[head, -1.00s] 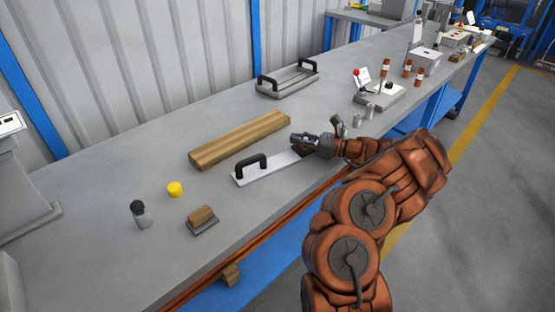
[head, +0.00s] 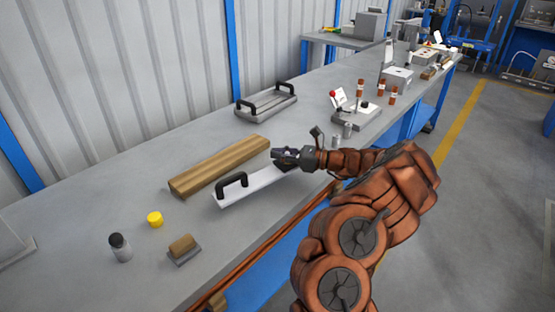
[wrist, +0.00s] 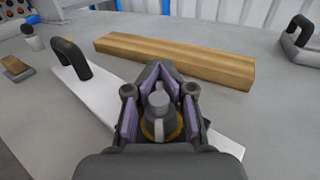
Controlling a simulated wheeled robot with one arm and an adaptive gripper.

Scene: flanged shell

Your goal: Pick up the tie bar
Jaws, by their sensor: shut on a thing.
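The tie bar appears to be the long white flat bar (head: 258,185) with a black handle (head: 232,184) at its left end. In the wrist view the white bar (wrist: 95,98) runs from upper left to lower right under my gripper. My gripper (head: 286,156) is at the bar's right end. In the wrist view its fingers (wrist: 160,108) are closed around a grey knob-like piece with a brass-coloured ring, over the bar. The bar looks slightly above the bench, but the gap is hard to judge. My fingers hide its right end.
A wooden block (head: 220,166) lies close behind the bar. A tray with two black handles (head: 266,104) is farther back. A yellow cap (head: 155,219), a dark-topped bottle (head: 120,247) and a small brown-topped block (head: 184,249) stand at front left. A lever fixture (head: 355,112) stands right.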

